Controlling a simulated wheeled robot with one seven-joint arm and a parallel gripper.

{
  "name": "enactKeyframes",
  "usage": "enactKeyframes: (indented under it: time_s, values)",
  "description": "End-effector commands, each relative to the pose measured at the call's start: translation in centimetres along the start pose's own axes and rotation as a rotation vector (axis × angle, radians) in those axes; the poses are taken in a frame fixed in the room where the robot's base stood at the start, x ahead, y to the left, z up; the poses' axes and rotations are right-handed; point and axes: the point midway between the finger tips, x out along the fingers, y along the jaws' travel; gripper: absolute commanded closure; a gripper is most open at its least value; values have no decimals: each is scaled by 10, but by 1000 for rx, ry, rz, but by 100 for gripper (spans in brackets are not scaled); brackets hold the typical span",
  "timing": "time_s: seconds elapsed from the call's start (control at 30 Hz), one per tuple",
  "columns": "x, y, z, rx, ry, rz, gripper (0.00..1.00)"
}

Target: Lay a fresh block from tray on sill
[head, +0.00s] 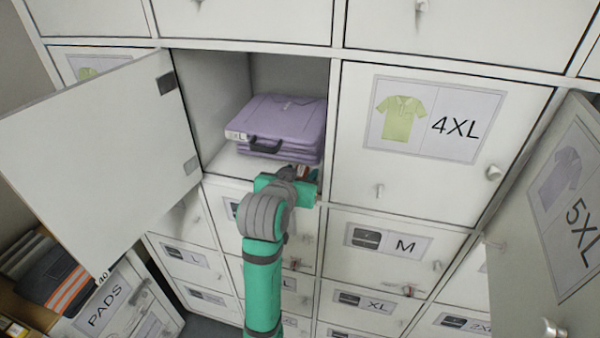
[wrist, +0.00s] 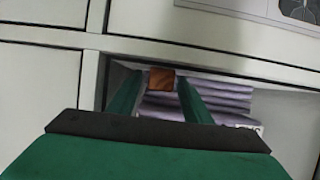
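My gripper (head: 300,180) is at the front edge of the open locker compartment, at its right side. In the wrist view its two green fingers (wrist: 160,88) stand apart. A small orange-brown block (wrist: 160,79) lies between the fingertips, at the compartment's sill, with slight gaps seeming to show on both sides. In the head view the gripper hides most of the block and part of the sill (head: 226,160). I cannot make out a tray in either view.
Folded lilac shirts (head: 290,118) with a dark handle and size tag fill the compartment behind the sill. Its door (head: 100,150) stands open to the left. Another open door marked 5XL (head: 565,190) is at the right. The closed 4XL door (head: 430,180) adjoins the compartment.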

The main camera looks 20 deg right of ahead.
Motion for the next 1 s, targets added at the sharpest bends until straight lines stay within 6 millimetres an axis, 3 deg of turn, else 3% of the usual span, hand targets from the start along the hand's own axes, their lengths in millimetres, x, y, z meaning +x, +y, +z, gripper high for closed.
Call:
enactKeyframes:
  time_s: [0.37, 0.8, 1.0]
  values:
    - [-6, 0, -4, 0, 3, -1, 55]
    - [-87, -1, -4, 0, 4, -2, 55]
    - [-113, 0, -4, 0, 3, -2, 55]
